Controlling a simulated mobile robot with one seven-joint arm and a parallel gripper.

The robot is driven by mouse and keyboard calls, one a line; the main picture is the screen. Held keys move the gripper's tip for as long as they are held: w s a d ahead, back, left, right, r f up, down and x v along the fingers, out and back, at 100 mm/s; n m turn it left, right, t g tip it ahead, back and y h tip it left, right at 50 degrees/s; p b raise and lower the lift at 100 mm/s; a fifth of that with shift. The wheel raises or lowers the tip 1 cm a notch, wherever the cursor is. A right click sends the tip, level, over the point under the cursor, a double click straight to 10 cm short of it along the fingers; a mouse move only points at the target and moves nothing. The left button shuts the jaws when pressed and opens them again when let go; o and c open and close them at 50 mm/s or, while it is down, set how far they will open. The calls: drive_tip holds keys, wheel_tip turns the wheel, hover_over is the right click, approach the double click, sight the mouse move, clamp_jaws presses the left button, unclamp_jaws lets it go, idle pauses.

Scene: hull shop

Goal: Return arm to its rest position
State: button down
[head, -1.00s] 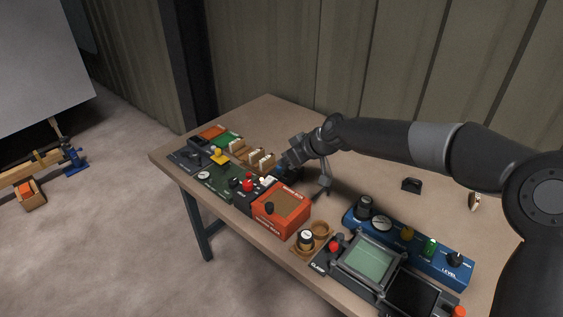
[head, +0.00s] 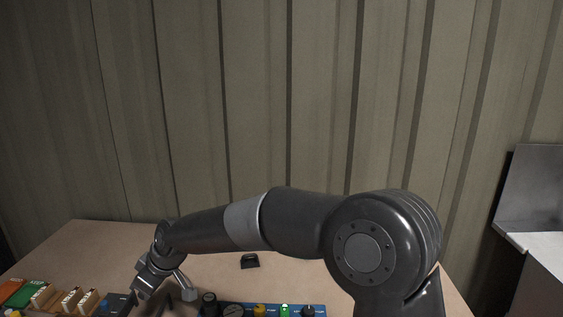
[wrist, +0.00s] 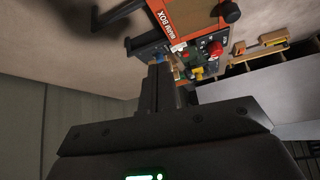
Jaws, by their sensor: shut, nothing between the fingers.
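My arm reaches left across the bench, with my gripper (head: 142,292) at its end, low above the bench's left part. In the wrist view my gripper's fingers (wrist: 158,88) are together with nothing between them. The gripper's exact height above the bench is unclear.
The wooden bench (head: 85,243) has a blue panel with several knobs (head: 245,311) at its front. A small black object (head: 250,261) lies behind my arm. Green and orange trays (head: 20,293) are at left. A ribbed wall (head: 290,100) stands behind. A grey cabinet (head: 535,190) is at right.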

drive_tip(key=s+d+r+m+t+h, duration=0.1)
drive_tip(key=d+r+m+h, duration=0.1)
drive_tip(key=d, duration=0.8)
drive_tip(key=s+d+r+m+t+h, duration=0.1)
drive_tip(key=d+r+m+t, duration=0.15)
drive_tip(key=d, duration=0.65)
drive_tip(key=s+d+r+m+h, duration=0.1)
drive_tip(key=d+r+m+h, duration=0.15)
drive_tip(key=d, duration=0.75)
drive_tip(key=s+d+m, duration=0.4)
drive_tip(key=s+d, duration=0.3)
drive_tip(key=d, duration=0.3)
drive_tip(key=s+d+m+t+h, duration=0.1)
drive_tip(key=s+d+m, duration=0.3)
drive_tip(key=s+d, duration=0.3)
drive_tip(key=d, duration=0.2)
drive_tip(key=shift+s+d+r+m, duration=0.35)
drive_tip(key=shift+s+m, duration=0.05)
